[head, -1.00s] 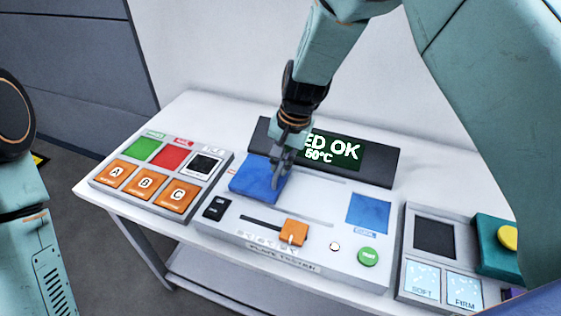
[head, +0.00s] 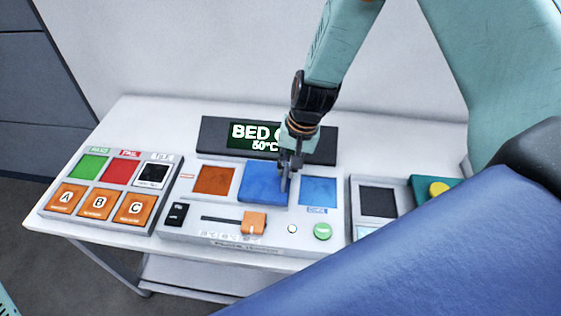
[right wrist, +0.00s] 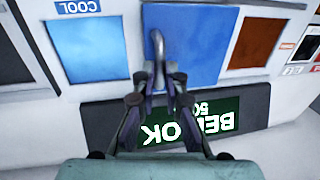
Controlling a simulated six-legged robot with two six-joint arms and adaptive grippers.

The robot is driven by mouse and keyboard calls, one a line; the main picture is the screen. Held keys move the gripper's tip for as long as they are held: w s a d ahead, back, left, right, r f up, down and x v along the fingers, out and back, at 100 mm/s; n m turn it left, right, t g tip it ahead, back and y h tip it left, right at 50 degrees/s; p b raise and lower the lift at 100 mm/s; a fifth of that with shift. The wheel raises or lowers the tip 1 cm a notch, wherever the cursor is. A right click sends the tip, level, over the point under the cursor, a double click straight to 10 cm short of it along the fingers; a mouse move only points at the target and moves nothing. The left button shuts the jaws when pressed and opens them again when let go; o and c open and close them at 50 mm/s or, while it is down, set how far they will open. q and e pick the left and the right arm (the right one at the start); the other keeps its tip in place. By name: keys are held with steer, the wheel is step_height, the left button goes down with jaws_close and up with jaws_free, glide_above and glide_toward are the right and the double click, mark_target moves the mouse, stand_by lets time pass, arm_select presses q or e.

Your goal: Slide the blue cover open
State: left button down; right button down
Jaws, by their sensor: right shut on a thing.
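The blue cover (head: 258,183) is a flat square panel on the white console in the head view. It sits between an uncovered orange-brown square (head: 213,180) on its left and a blue square marked COOL (head: 318,191) on its right. My right gripper (head: 287,180) is at the cover's right part, shut on its grey handle. The right wrist view also shows the cover (right wrist: 200,45), the bent handle (right wrist: 158,45) and my right gripper (right wrist: 157,85) around the handle's end. My left gripper is not in view.
A dark display (head: 212,136) stands behind the cover, partly hidden by my right arm. An orange slider knob (head: 254,223), a black switch (head: 176,214) and a green button (head: 322,231) lie in front. A button panel (head: 143,206) is at left.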

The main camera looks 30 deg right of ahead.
steer(key=c, duration=1.7)
jaws_free()
steer(key=shift+c, duration=0.2)
steer(key=o, duration=0.3)
steer(key=shift+s+d, duration=0.25)
steer(key=shift+d, duration=0.05)
steer(key=shift+o, duration=0.2)
steer(key=shift+w+a+r, duration=0.1)
steer(key=shift+w+a, duration=0.1)
steer(key=shift+a, duration=0.05)
steer(key=shift+r, duration=0.25)
step_height(320, 180, up, 11)
steer(key=s+d, duration=0.1)
steer(key=d, duration=0.1)
steer(key=shift+s+d, duration=0.15)
steer(key=shift+s, duration=0.15)
steer(key=shift+w, duration=0.1)
